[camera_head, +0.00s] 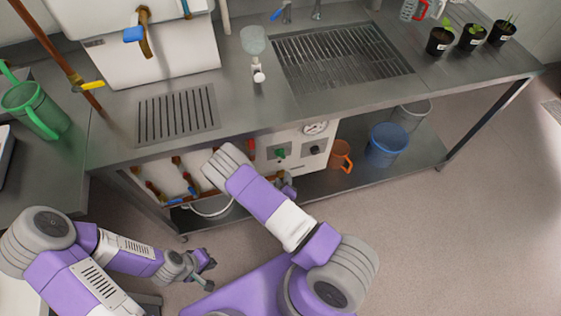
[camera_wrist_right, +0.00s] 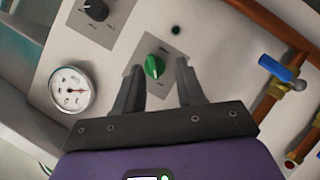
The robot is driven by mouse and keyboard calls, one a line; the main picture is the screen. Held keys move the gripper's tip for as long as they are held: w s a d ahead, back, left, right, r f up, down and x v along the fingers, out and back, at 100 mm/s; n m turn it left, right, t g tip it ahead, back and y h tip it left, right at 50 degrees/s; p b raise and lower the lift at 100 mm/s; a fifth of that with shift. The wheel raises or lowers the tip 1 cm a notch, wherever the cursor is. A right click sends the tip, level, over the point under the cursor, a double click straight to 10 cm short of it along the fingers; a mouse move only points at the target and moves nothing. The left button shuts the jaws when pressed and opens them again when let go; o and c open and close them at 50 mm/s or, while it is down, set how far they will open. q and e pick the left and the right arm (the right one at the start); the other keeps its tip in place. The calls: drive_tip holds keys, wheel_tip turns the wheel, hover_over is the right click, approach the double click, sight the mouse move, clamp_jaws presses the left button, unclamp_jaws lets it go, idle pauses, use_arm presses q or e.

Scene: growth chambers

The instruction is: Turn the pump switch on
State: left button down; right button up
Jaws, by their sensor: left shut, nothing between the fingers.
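The pump switch appears to be the green knob (camera_wrist_right: 154,67) on a grey plate of the white panel under the bench; it also shows in the head view (camera_head: 281,153). In the right wrist view, my right gripper (camera_wrist_right: 158,70) is open, one finger on each side of the green knob. I cannot tell whether the fingers touch it or how far they are from the panel. In the head view my right gripper (camera_head: 288,190) is mostly hidden behind its own arm. My left gripper (camera_head: 207,270) is shut and empty, low above the floor. The plate's lettering is too small to read.
A black knob (camera_wrist_right: 96,10) and a round gauge (camera_wrist_right: 71,90) sit beside the switch. Copper pipes with a blue-handled valve (camera_wrist_right: 280,70) run on its other side. An orange jug (camera_head: 341,157) and blue bucket (camera_head: 388,145) stand on the lower shelf. The floor at right is clear.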

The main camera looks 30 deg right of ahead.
sight(281, 157)
drive_tip(key=shift+n+t, duration=0.5)
drive_tip(key=shift+t, duration=0.3)
drive_tip(key=w+d, duration=0.1)
drive_tip(key=w, duration=0.1)
drive_tip(key=w+d+b, duration=0.1)
drive_tip(key=w, duration=0.2)
drive_tip(key=w+d+b, duration=0.1)
drive_tip(key=w, duration=0.2)
drive_tip(key=shift+d, duration=0.3)
clamp_jaws()
